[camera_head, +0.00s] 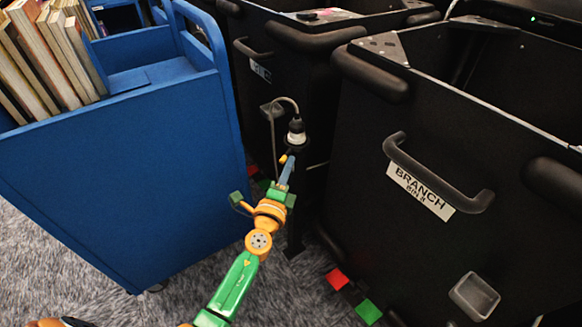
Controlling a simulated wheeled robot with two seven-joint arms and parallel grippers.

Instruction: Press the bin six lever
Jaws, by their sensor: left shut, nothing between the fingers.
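A lever (296,137) with a pale band and a dark body hangs from a curved grey rod between two black bins. My left gripper (287,162) is shut and empty, with its tips just below the lever's dark lower end. I cannot tell whether they touch it. The near black bin (450,120) on the right has a white label (420,190) reading "BRANCH" and a bin number too small to read surely. My right gripper is not in view.
A blue book cart (120,180) with several books (45,60) stands at the left, close to my left arm. Another black bin (290,75) stands behind. A red square (337,279) and a green square (368,311) lie on the grey carpet (290,295).

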